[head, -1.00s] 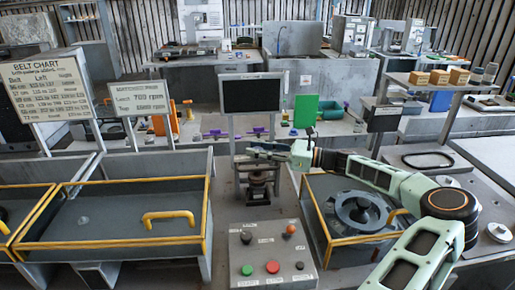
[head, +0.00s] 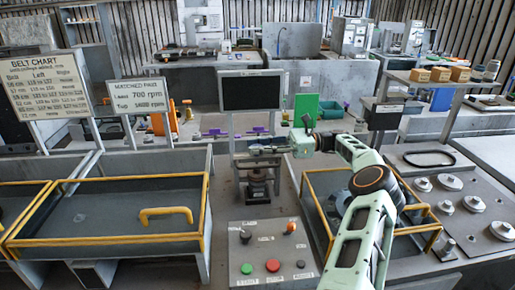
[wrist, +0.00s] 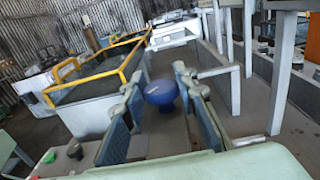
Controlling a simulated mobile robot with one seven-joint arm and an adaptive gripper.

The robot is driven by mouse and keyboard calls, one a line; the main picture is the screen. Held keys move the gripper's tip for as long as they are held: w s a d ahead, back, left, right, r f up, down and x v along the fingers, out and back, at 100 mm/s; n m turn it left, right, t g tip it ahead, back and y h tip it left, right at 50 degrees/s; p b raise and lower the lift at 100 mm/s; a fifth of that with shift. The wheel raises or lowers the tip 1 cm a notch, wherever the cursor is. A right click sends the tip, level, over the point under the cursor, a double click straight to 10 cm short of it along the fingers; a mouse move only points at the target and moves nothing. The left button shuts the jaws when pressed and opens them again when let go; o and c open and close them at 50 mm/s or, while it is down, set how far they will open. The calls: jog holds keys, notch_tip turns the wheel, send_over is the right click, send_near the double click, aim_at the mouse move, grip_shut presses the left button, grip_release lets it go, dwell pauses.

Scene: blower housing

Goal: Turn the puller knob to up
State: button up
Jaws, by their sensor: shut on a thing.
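My gripper (head: 262,150) is above a dark stand (head: 257,184) behind the control panel in the head view. In the wrist view, a round blue knob (wrist: 161,92) on a stem lies between the fingers of my gripper (wrist: 158,88), which is shut on it. The knob is too small and hidden by the gripper to make out in the head view, and its setting cannot be read. The control panel (head: 264,255) has a black knob (head: 246,237), an orange-tipped lever (head: 290,228), and green and red buttons.
A yellow-railed bin (head: 120,216) stands at left. My arm crosses another yellow-railed enclosure (head: 318,200) at right. Several metal pulleys (head: 449,182) sit on the far-right bench. A dark monitor (head: 250,90) stands behind my gripper. The floor strip beside the stand is narrow.

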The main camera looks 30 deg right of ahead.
jog(key=shift+a, duration=0.1)
dwell(0.5)
jog(key=o, duration=1.2)
jog(key=shift+w, duration=0.1)
jog(key=shift+c, duration=0.2)
notch_tip(320, 180, up, 10)
